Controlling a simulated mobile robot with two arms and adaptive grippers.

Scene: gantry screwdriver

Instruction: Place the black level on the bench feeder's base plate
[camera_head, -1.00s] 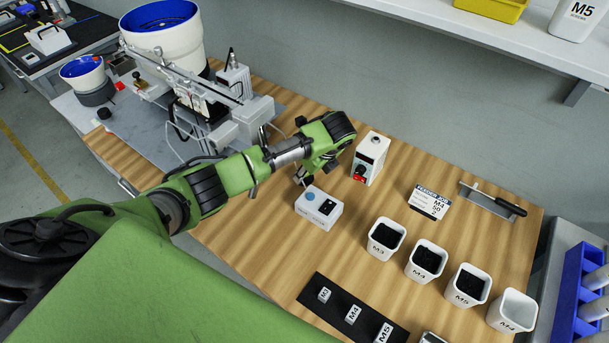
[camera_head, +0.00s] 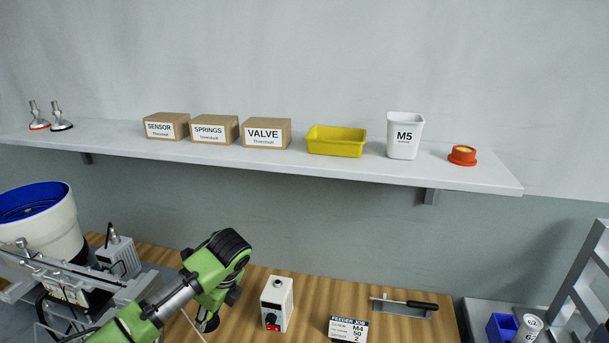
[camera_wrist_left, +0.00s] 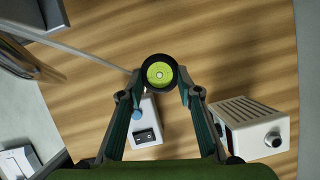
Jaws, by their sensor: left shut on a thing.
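The black level is a round black ring with a yellow-green bubble face (camera_wrist_left: 159,72). In the left wrist view it sits between the fingertips of my left gripper (camera_wrist_left: 160,84), which is shut on it. In the head view my left gripper (camera_head: 207,320) hangs over the wooden bench at the bottom, and the level cannot be made out there. The bench feeder, with its white, blue-lined bowl (camera_head: 42,225), stands at the left. Its grey base plate (camera_head: 14,325) shows only in part. My gripper is right of the feeder. My right gripper is not seen.
A white control box (camera_head: 277,303) stands just right of my gripper; a white box with a blue button (camera_wrist_left: 147,122) lies below it. A feeder job card (camera_head: 348,329) and a trowel-like tool (camera_head: 404,306) are farther right. A shelf (camera_head: 250,160) with boxes spans above.

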